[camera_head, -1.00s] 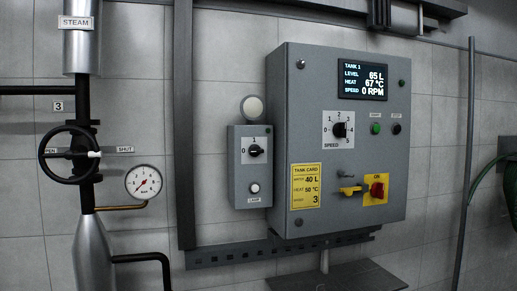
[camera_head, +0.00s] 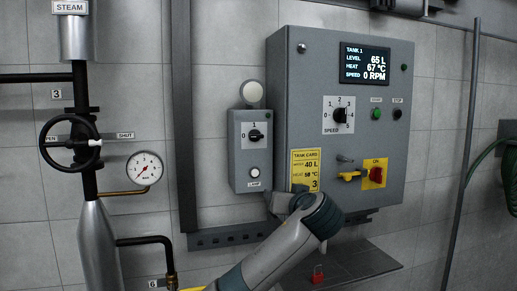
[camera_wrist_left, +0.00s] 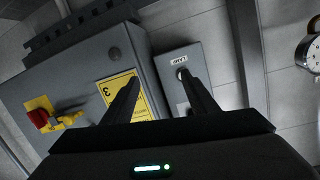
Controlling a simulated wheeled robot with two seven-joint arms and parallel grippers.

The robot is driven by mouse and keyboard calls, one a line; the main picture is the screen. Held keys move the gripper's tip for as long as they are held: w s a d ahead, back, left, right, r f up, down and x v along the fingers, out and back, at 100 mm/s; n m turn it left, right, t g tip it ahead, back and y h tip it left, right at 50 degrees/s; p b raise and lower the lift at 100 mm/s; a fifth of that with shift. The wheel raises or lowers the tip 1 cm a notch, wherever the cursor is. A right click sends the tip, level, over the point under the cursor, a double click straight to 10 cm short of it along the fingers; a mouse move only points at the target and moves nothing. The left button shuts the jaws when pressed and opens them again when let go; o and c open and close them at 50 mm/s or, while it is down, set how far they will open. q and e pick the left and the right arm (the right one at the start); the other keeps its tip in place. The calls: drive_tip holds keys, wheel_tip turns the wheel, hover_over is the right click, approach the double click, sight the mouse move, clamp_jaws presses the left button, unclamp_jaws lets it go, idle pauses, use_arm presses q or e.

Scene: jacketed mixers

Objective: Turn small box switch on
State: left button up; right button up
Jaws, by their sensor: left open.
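The small grey box (camera_head: 250,165) is on the wall, left of the large grey control cabinet. Its black rotary switch (camera_head: 256,135) sits on a white plate marked 0 and 1; the handle looks roughly level, toward the 0 side. A white round lamp button (camera_head: 254,172) is below it. My left gripper (camera_head: 278,202) is low, by the cabinet's lower left corner and below the small box. In the left wrist view the open, empty fingers (camera_wrist_left: 160,90) point toward the wall. The small box (camera_wrist_left: 188,58) appears upside down there; its switch is not visible. My right gripper is not visible.
The large cabinet (camera_head: 365,140) has a display, a speed dial (camera_head: 340,115) and a red switch (camera_head: 376,174). A slotted rail (camera_head: 225,237) runs below the boxes. A vertical dark post (camera_head: 184,120), a gauge (camera_head: 145,168) and a black valve wheel (camera_head: 70,145) stand left.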

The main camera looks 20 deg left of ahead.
use_arm(q)
drive_tip(key=s+r+n+t+y, duration=0.1)
drive_tip(key=s+r, duration=0.5)
drive_tip(key=r, duration=0.9)
drive_tip(key=shift+s+d+n+y, duration=0.15)
drive_tip(key=shift+n+y, duration=0.55)
drive_tip(key=shift+n, duration=0.3)
drive_tip(key=shift+r, duration=0.1)
drive_tip(key=p, duration=1)
approach(257, 135)
drive_tip(key=x, duration=0.8)
drive_tip(key=shift+r, duration=0.15)
drive_tip(key=shift+w+a, duration=0.25)
drive_tip(key=shift+w, duration=0.25)
drive_tip(key=shift+f, duration=0.2)
